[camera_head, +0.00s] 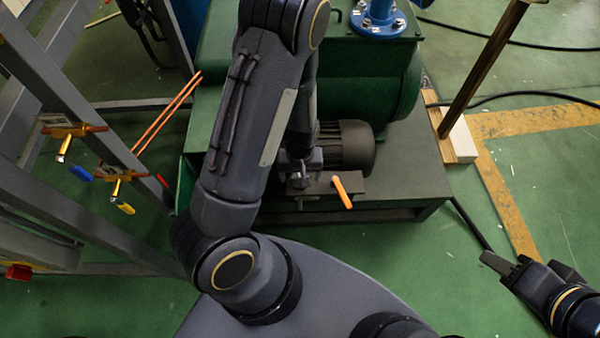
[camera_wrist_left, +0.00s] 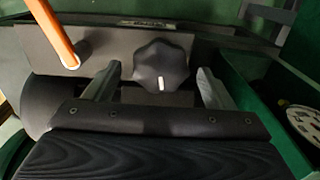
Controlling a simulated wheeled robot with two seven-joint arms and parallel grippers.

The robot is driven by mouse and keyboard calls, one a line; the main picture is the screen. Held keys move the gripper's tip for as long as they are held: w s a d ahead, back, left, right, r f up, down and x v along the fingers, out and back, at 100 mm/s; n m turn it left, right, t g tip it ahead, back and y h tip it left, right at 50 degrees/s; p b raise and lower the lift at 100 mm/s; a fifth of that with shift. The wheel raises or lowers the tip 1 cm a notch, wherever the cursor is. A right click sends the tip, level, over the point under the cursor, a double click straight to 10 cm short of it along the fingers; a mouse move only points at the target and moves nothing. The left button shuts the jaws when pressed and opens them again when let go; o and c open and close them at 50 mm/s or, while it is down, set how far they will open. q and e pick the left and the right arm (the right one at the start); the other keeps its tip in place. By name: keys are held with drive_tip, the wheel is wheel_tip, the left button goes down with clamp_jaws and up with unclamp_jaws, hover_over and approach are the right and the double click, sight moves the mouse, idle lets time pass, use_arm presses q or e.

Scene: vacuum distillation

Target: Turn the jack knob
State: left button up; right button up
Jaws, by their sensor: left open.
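The jack knob (camera_wrist_left: 160,64) is black and lobed, with a short white mark near its lower edge, in the left wrist view. It sits on the front of a grey plate (camera_wrist_left: 110,42). My left gripper (camera_wrist_left: 158,70) is open, with one finger on each side of the knob and a visible gap on both sides.
An orange handle (camera_wrist_left: 52,34) sticks out left of the knob; it also shows in the head view (camera_head: 342,191). A green machine (camera_head: 375,85) with a dark motor (camera_head: 345,146) stands behind. A grey frame (camera_head: 50,85) with valves is at left.

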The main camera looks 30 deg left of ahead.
use_arm(q)
drive_tip(key=shift+r+p, duration=1.25)
drive_tip(key=shift+r, duration=2.65)
use_arm(e)
drive_tip(key=shift+r, duration=1.3)
use_arm(q)
drive_tip(key=shift+r, duration=0.1)
